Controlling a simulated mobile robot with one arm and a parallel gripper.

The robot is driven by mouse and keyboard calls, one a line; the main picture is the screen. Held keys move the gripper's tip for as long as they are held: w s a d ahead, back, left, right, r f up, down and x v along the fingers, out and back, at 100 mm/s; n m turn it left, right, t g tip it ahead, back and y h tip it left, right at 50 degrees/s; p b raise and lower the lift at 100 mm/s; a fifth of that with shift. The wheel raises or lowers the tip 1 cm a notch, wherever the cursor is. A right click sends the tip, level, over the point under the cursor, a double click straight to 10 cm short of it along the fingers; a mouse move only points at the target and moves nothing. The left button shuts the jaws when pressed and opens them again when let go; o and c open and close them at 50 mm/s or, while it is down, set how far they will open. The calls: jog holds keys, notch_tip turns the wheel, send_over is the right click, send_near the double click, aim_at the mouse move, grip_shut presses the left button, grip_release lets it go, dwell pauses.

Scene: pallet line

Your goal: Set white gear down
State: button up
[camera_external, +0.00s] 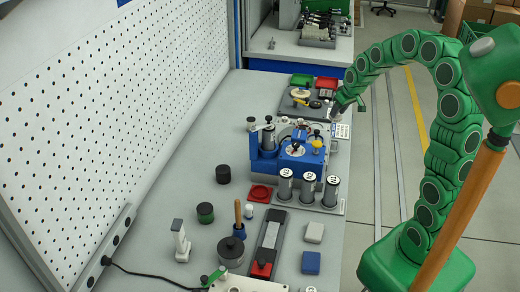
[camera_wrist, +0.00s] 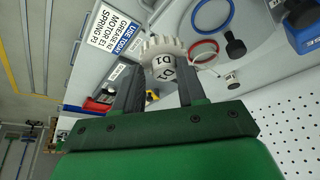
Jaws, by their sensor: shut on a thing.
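The white gear (camera_wrist: 163,44), with a toothed rim and a hub printed with dark characters, is between the fingertips of my gripper (camera_wrist: 160,76) in the wrist view. The two dark fingers are shut on its hub. In the external view my gripper (camera_external: 335,108) is at the right edge of the far part of the bench, beside the dark tray with small parts (camera_external: 298,104). The gear is too small and too hidden there to make out. The wrist view shows a grey surface behind the gear, with a blue ring (camera_wrist: 212,14) and a red ring (camera_wrist: 203,50).
A blue fixture (camera_external: 300,160) and several labelled cylinders (camera_external: 308,186) stand nearer on the bench. Red (camera_external: 326,83) and green (camera_external: 301,80) bins sit at the back. A white pegboard (camera_external: 100,110) walls the left side. Free bench (camera_external: 245,95) lies left of the tray.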

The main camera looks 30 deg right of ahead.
notch_tip(320, 180, up, 18)
jog(key=shift+f, duration=0.25)
grip_shut()
jog(key=s+a+n+g+y, duration=0.1)
jog(key=s+a+n, duration=0.15)
jog(key=a, duration=1.75)
jog(key=s+a+n+y, duration=0.1)
jog(key=a+n, duration=0.3)
jog(key=a, duration=1.6)
jog(key=s+a+n+g+y, duration=0.2)
jog(key=s+a+n, duration=0.4)
jog(key=s+a, duration=2.3)
notch_tip(320, 180, down, 18)
jog(key=a, duration=0.1)
jog(key=shift+w+a+f, duration=0.2)
jog(key=shift+w+f, duration=0.05)
jog(key=shift+w, duration=0.2)
